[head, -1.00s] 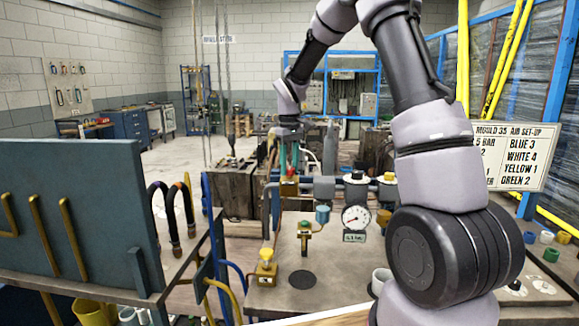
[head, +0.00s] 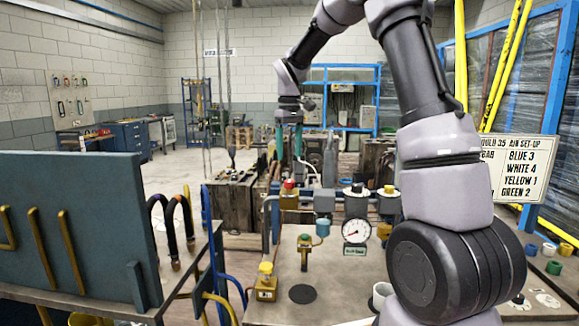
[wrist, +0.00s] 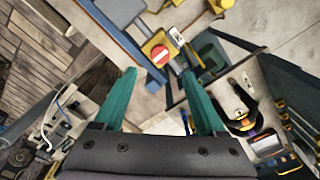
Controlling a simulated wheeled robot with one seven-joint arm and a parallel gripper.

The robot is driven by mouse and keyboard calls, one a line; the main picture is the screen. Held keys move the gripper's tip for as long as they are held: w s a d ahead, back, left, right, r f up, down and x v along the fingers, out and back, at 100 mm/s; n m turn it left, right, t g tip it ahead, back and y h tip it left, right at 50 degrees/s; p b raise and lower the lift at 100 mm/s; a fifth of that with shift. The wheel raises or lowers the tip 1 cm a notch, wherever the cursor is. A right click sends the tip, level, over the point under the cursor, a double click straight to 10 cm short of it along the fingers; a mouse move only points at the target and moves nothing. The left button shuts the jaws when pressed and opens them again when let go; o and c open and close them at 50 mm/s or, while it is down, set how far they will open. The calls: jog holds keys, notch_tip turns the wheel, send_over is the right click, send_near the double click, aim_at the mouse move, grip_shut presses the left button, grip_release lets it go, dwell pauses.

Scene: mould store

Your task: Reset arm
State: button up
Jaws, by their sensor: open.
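My gripper (head: 289,145) is raised above the far side of the bench, behind the pipe manifold. In the wrist view my gripper (wrist: 160,98) shows two green fingers spread wide apart with nothing between them. My arm rises at the right and reaches over the bench. The grey bench (head: 335,276) carries a manifold with a pressure gauge (head: 356,231), a red-topped valve (head: 289,192) and a yellow-knobbed valve (head: 265,283). The set-up sign (head: 522,170) at the right reads MOULD 35 AIR SET-UP, with BLUE 3, WHITE 4, YELLOW 1, GREEN 2.
A blue-grey panel (head: 72,225) with brass bars stands at the left, with black looped hoses (head: 172,225) beside it. Coloured caps (head: 553,266) lie at the right. The floor at the back left is open.

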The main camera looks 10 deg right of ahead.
jog(key=shift+r, duration=0.85)
jog(key=s+d+r+m+t+y, duration=0.1)
jog(key=s+d+r+m+t, duration=0.1)
jog(key=s+r, duration=0.45)
jog(key=s+d+r+m+t, duration=0.1)
jog(key=s+d+r+m, duration=0.15)
jog(key=s, duration=0.65)
jog(key=s+d+f+m+t+y, duration=0.1)
jog(key=s+m+t, duration=0.3)
jog(key=s, duration=0.9)
jog(key=shift+s+d+m, duration=0.15)
jog(key=shift+s+m, duration=0.25)
jog(key=shift+m, duration=0.05)
